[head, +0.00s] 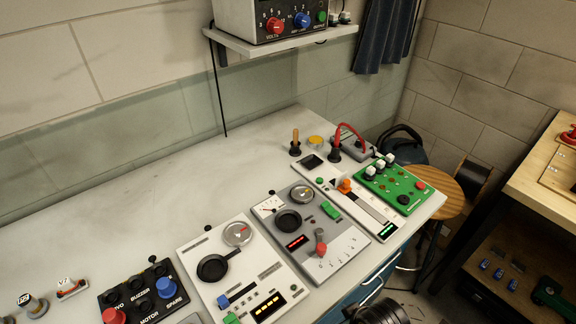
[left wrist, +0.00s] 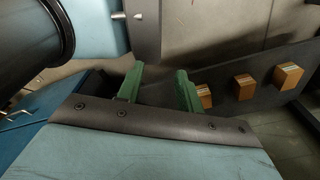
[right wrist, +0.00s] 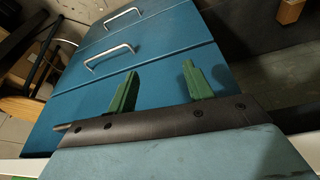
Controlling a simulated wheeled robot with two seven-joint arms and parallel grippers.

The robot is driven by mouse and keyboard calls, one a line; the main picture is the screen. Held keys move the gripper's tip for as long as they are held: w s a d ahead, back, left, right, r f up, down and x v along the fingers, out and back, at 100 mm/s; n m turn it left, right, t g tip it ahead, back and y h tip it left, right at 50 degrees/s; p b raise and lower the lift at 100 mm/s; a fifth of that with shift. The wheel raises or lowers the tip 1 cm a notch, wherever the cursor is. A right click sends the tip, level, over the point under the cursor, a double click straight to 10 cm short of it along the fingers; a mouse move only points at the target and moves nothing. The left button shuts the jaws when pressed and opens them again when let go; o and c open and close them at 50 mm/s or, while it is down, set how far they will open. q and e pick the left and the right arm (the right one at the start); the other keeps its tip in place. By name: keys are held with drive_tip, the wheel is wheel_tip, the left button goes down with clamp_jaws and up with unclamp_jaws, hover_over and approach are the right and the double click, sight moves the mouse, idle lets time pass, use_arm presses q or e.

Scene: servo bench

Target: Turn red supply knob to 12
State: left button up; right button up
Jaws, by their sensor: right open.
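The red supply knob (head: 275,25) is on the front of the dark power supply (head: 240,15), on the wall shelf at the top of the head view. Digits 3, 6 and 9 show around it, and VOLTS below it. Its pointer is too small to read. A blue knob (head: 302,20) and a green one (head: 322,17) are to its right. My left gripper (left wrist: 160,80) is open and empty in the left wrist view. My right gripper (right wrist: 160,78) is open and empty in the right wrist view, in front of blue drawers. Neither gripper shows in the head view, far from the knob.
The white shelf (head: 285,42) juts out above the bench (head: 130,190). Panels line the bench's front, including a grey one with another red knob (head: 320,248) and a green board (head: 390,188). The bench's back left is clear. Blue drawers (right wrist: 110,60) have metal handles.

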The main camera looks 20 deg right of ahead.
wheel_tip(320, 180, up, 15)
drive_tip(key=w+t+p, duration=0.1)
drive_tip(key=p, duration=0.2)
drive_tip(key=w+r+t, duration=0.1)
drive_tip(key=w+r, duration=0.1)
drive_tip(key=w, duration=0.2)
drive_tip(key=w+r+t+y, duration=0.1)
drive_tip(key=w+r, duration=0.1)
drive_tip(key=w, duration=0.2)
drive_tip(key=w+r+t+y, duration=0.1)
drive_tip(key=w, duration=0.4)
drive_tip(key=shift+a+r+n+t, duration=0.3)
drive_tip(key=shift+r+n+t, duration=0.1)
drive_tip(key=w+r+t+y, duration=0.1)
drive_tip(key=w+r+t, duration=0.1)
drive_tip(key=w+r, duration=0.55)
drive_tip(key=n+t+y, duration=0.1)
drive_tip(key=t+y, duration=0.2)
drive_tip(key=t, duration=0.4)
approach(279, 27)
use_arm(q)
drive_tip(key=r, duration=0.2)
drive_tip(key=d+r+p, duration=0.1)
drive_tip(key=r, duration=0.2)
drive_tip(key=shift+d, duration=0.2)
use_arm(e)
drive_tip(key=x, duration=0.8)
drive_tip(key=shift+w+a, duration=0.1)
drive_tip(key=shift+w, duration=0.2)
drive_tip(key=shift+c, duration=0.4)
